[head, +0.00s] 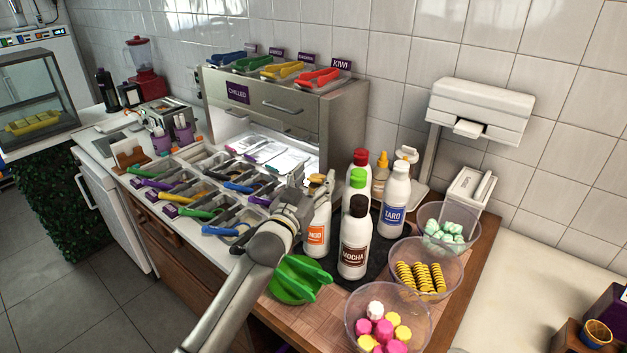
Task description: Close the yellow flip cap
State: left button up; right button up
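A white bottle labelled "MGO" (316,237) stands upright at the left of a bottle group on the counter. Its top shows a small yellowish cap (317,178), mostly covered by my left gripper (312,188). The gripper is at the bottle's top, coming from the left. Its fingers are small and overlap the cap, so I cannot tell whether they touch it, are open or are shut. The cap's lid position is also unclear. My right gripper is not in view.
Close by stand a black-capped "MOCHA" bottle (355,240), a "TARO" bottle (394,200), a green-capped bottle (357,178) and a red-capped bottle (360,158). Clear bowls of toppings (388,318) line the front right.

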pick_arm(q)
jog(key=v, duration=1.2)
dwell(0.3)
